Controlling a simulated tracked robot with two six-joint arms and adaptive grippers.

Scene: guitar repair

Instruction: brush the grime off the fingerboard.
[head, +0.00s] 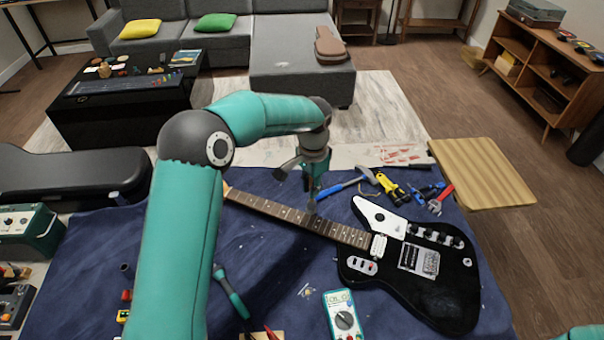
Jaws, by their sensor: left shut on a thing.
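The black electric guitar (455,290) lies on the blue cloth with its neck pointing to the upper left. Its brown fingerboard (345,233) runs from the body to behind my left arm, which hides the far end of the neck. My left gripper (312,196) points down over the middle of the fingerboard. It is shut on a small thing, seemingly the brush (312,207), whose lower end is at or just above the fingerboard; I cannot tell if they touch. Any grime is too small to make out. My right gripper is out of view.
A hammer (348,184), yellow-handled pliers (392,189) and red-handled tool (440,197) lie behind the guitar. A multimeter (343,318) and teal screwdriver (231,292) lie in front. A black case (70,178) stands left.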

